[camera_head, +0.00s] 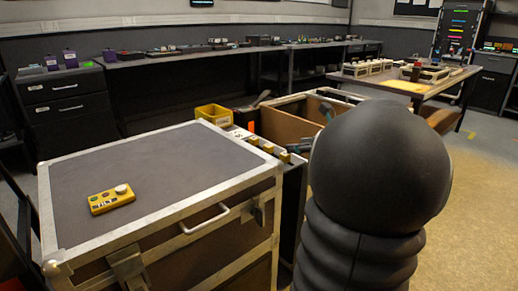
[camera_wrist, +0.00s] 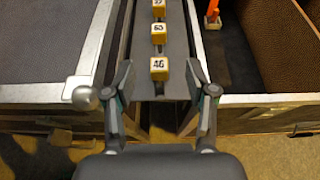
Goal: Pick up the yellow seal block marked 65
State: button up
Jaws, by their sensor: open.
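Yellow blocks stand in a row on a narrow dark ledge (camera_wrist: 176,85) in the wrist view. The nearest block (camera_wrist: 159,69) reads like 46. The middle block (camera_wrist: 158,33) reads like 65 or 63; the last digit is unclear. The farthest block (camera_wrist: 159,8) is cut by the top edge, its mark only partly visible. My gripper (camera_wrist: 159,78) is open and empty, its fingers on either side of the ledge near the closest block. In the head view, small yellow blocks (camera_head: 268,148) show beside the case; their marks are too small to read there.
A metal-edged case (camera_head: 150,165) stands left of the ledge, with a yellow button box (camera_head: 111,199) on top. A brown-walled open crate (camera_head: 290,122) and a yellow bin (camera_head: 213,115) are behind. An orange item (camera_wrist: 212,12) lies right of the ledge. Open floor lies at right.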

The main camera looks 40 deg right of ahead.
send_near(271, 146)
jog(key=x, duration=0.4)
jog(key=shift+d+f, duration=0.15)
jog(key=shift+f, duration=0.05)
jog(key=shift+a+x, duration=0.15)
jog(key=shift+x, duration=1.25)
jog(key=shift+a+x, duration=0.1)
jog(key=shift+x, duration=1.3)
jog(key=shift+r, duration=0.15)
jog(key=shift+c, duration=0.2)
jog(key=c, duration=0.9)
